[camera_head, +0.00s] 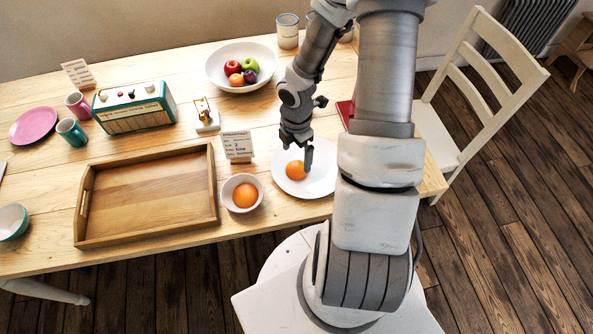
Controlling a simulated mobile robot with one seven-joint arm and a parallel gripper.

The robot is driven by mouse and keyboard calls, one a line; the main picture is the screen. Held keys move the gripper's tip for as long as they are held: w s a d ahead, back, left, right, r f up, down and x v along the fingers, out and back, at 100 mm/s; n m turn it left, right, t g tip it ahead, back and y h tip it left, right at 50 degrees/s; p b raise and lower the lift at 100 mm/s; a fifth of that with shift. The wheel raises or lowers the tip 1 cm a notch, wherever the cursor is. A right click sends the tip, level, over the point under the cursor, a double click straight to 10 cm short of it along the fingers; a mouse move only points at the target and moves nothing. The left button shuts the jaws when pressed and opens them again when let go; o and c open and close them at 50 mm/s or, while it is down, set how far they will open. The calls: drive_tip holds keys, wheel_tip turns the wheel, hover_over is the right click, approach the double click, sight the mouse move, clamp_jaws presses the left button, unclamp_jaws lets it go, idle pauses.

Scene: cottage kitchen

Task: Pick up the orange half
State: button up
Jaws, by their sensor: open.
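An orange half (296,170) lies on a white plate (318,186) near the table's front edge. My gripper (297,158) is right above and behind it in the picture, pointing down, open. One finger overlaps the upper right of the orange half in the picture, and I cannot tell whether they touch. Another orange piece (246,195) sits in a small white bowl (231,183) to the left of the plate. I cannot tell whether that one is whole or a half.
A wooden tray (214,205) lies left of the small bowl. A card (237,146) stands behind the bowl, left of my gripper. A fruit bowl (214,73), a green radio (135,107) and a figurine (206,113) stand farther back. A white chair (484,66) is at right.

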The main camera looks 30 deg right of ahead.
sight(298, 164)
drive_tip(key=f, duration=0.2)
drive_tip(key=f+b, duration=0.1)
drive_tip(key=f, duration=0.3)
drive_tip(key=shift+w+d+f+b, duration=0.3)
drive_tip(key=shift+d, duration=0.05)
drive_tip(key=c, duration=0.7)
